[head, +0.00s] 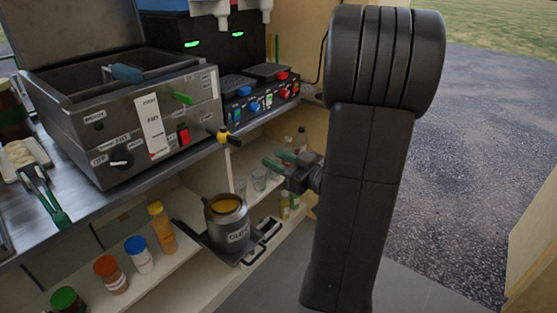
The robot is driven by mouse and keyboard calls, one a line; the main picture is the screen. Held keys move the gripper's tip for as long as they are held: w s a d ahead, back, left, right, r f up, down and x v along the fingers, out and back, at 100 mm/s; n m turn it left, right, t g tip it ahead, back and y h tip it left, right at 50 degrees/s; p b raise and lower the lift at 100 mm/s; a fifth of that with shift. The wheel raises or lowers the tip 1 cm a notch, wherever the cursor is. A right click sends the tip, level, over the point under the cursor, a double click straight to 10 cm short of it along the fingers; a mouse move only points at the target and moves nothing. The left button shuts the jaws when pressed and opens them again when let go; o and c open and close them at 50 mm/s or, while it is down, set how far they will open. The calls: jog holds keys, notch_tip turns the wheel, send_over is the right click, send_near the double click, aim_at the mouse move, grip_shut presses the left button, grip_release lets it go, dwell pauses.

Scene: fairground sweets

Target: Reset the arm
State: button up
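My gripper (275,160) is in the middle of the head view, beside my dark upright arm link, and points left. Its two green fingers look spread apart, with nothing visible between them. It is in front of the lower shelf opening, below the counter's edge. My arm link hides part of the wrist and what lies behind it.
A dark metal fryer (150,122) stands on the counter, with tongs (45,195) at its left. A can (228,222) of yellow contents stands below the counter. Bottles (162,229) and glasses (259,179) stand on shelves. Open paving (460,160) lies at right.

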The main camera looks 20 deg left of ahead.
aim_at(240, 144)
jog(key=shift+a, duration=0.1)
jog(key=b+x, duration=0.1)
jog(key=x, duration=1.2)
jog(key=shift+w+a, duration=0.2)
jog(key=shift+a, duration=0.1)
